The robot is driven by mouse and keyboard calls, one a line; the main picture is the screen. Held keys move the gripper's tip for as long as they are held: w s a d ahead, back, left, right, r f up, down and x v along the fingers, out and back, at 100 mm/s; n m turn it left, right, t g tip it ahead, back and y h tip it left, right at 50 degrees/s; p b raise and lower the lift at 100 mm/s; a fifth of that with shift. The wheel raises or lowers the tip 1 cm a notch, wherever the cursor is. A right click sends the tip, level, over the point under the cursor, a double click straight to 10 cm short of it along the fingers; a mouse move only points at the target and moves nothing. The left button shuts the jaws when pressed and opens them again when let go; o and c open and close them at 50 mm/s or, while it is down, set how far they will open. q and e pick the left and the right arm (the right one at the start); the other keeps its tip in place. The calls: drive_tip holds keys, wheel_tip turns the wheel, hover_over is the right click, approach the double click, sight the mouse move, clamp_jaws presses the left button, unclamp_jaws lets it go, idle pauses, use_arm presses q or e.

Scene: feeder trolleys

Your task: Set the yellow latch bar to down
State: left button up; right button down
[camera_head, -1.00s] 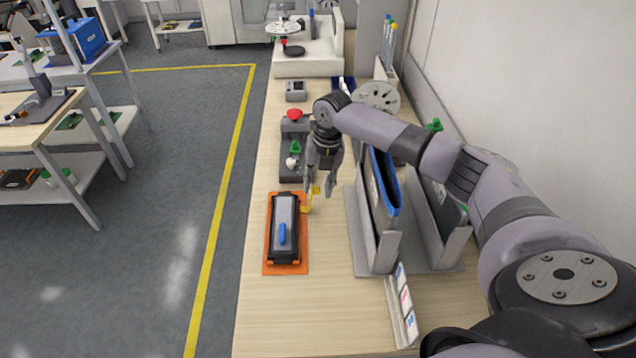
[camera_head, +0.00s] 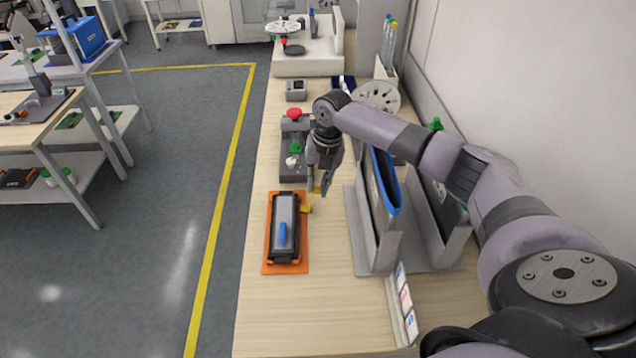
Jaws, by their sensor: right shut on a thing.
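The yellow latch bar (camera_head: 307,209) is a small piece at the far right corner of a dark feeder unit with a grey top and a blue handle (camera_head: 284,232). The unit lies on an orange base plate (camera_head: 270,262) on the bench. My right gripper (camera_head: 318,189) reaches down over the bench, and its fingers are shut on the latch bar's upper part. The fingers partly hide the bar, so its exact angle is hard to tell. My left gripper is not in view.
A grey rack (camera_head: 380,250) with upright panels stands close to the right of the gripper. Behind is a grey box with a red button (camera_head: 294,114). Bare bench top (camera_head: 290,320) is free in front of the orange plate.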

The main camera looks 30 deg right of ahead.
drive_tip(key=shift+r, duration=0.1)
drive_tip(key=shift+w+a+r+g+h+p, duration=0.2)
drive_tip(key=shift+w+a+h+p, duration=0.15)
drive_tip(key=shift+p, duration=0.2)
drive_tip(key=shift+w+a+r+g+h+p, duration=0.1)
drive_tip(key=shift+a+r+g+h+p, duration=0.15)
drive_tip(key=shift+a+p, duration=0.25)
drive_tip(key=shift+w+a+p, duration=0.2)
drive_tip(key=shift+w+a, duration=0.15)
drive_tip(key=shift+a, duration=0.3)
drive_tip(key=shift+w+a+p, duration=0.2)
drive_tip(key=shift+w+a, duration=0.15)
drive_tip(key=shift+a, duration=0.35)
drive_tip(key=shift+w+a+p, duration=0.2)
drive_tip(key=shift+w+a, duration=0.15)
drive_tip(key=shift+a, duration=0.3)
drive_tip(key=c, duration=2.2)
unclamp_jaws()
drive_tip(key=shift+f, duration=0.1)
drive_tip(key=shift+c, duration=0.2)
drive_tip(key=o, duration=0.7)
drive_tip(key=shift+s+d+f, duration=0.1)
drive_tip(key=shift+s+d, duration=0.05)
drive_tip(key=shift+d, duration=0.15)
drive_tip(key=shift+a, duration=0.1)
